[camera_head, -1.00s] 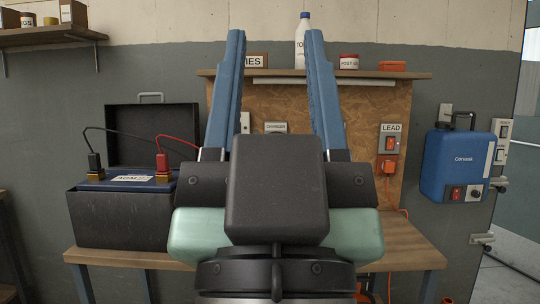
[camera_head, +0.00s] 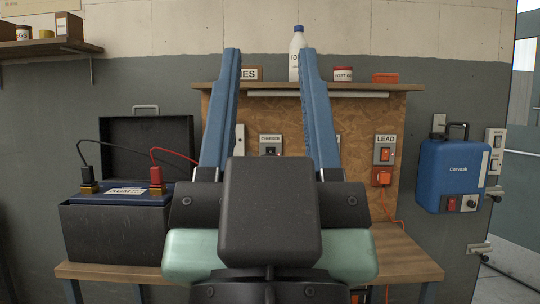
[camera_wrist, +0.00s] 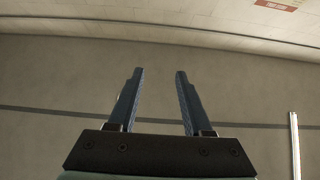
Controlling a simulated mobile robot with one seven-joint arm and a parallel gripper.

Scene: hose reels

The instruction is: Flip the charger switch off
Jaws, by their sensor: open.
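A wall switch plate (camera_head: 270,149) sits on the chipboard panel. Its small label appears to read "CHARGER", but it is too small to be sure. It shows between the fingers of my gripper (camera_head: 270,52) in the head view; its lower part is hidden by the gripper body, and its lever position cannot be made out. My gripper is open and empty, its two blue fingers apart and pointing up in the picture. In the wrist view my gripper (camera_wrist: 159,72) faces plain wall, and no switch shows there.
A switch labelled LEAD (camera_head: 384,154) with an orange plug is right on the panel. A blue unit (camera_head: 445,172) with a red switch hangs farther right. A battery (camera_head: 115,196) in a black case stands left on the bench. A shelf (camera_head: 215,86) with a bottle (camera_head: 297,48) is above.

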